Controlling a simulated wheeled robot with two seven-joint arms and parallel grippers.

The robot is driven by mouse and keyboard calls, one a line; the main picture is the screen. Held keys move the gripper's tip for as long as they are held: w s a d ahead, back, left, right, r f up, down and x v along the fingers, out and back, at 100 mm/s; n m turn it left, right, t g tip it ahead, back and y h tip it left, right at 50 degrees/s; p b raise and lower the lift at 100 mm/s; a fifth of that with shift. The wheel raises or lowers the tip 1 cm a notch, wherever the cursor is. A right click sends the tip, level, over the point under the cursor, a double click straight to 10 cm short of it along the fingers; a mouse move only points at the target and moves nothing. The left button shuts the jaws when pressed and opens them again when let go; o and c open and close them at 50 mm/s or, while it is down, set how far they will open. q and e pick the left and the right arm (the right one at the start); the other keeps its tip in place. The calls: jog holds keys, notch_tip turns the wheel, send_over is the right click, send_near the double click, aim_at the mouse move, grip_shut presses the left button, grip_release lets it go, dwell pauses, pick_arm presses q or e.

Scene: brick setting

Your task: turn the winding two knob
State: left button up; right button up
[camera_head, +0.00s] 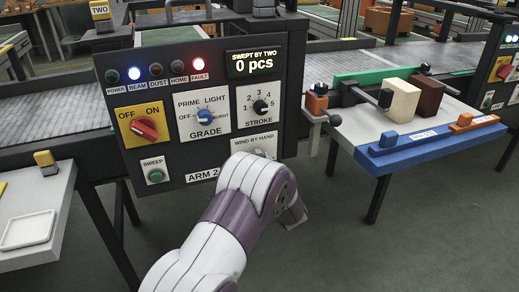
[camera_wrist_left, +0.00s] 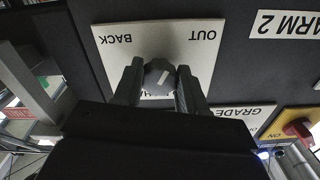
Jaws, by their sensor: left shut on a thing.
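The winding knob (camera_wrist_left: 160,75) is a grey round knob on a white plate (camera_wrist_left: 205,55) marked BACK and OUT, upside down in the left wrist view. Its white line leans to the upper right, toward the OUT side. My left gripper (camera_wrist_left: 159,82) is shut on the knob, with one dark finger on each side. In the head view the plate's top edge, labelled WIND BY HAND (camera_head: 253,143), shows above my left arm. My arm hides the knob and the gripper there. My right gripper is not in view.
The dark control panel (camera_head: 190,75) also bears a red OFF/ON switch (camera_head: 144,129), a blue GRADE knob (camera_head: 206,117), a black STROKE knob (camera_head: 261,106) and a green SWEEP button (camera_head: 156,175). A blue-edged table (camera_head: 430,147) with blocks stands to the right.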

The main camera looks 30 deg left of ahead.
pick_arm(q)
jog(key=shift+m+p, duration=2.6)
jog(key=shift+p, duration=0.45)
jog(key=shift+s, duration=0.1)
jog(key=o, duration=1.1)
jog(key=shift+c, duration=0.2)
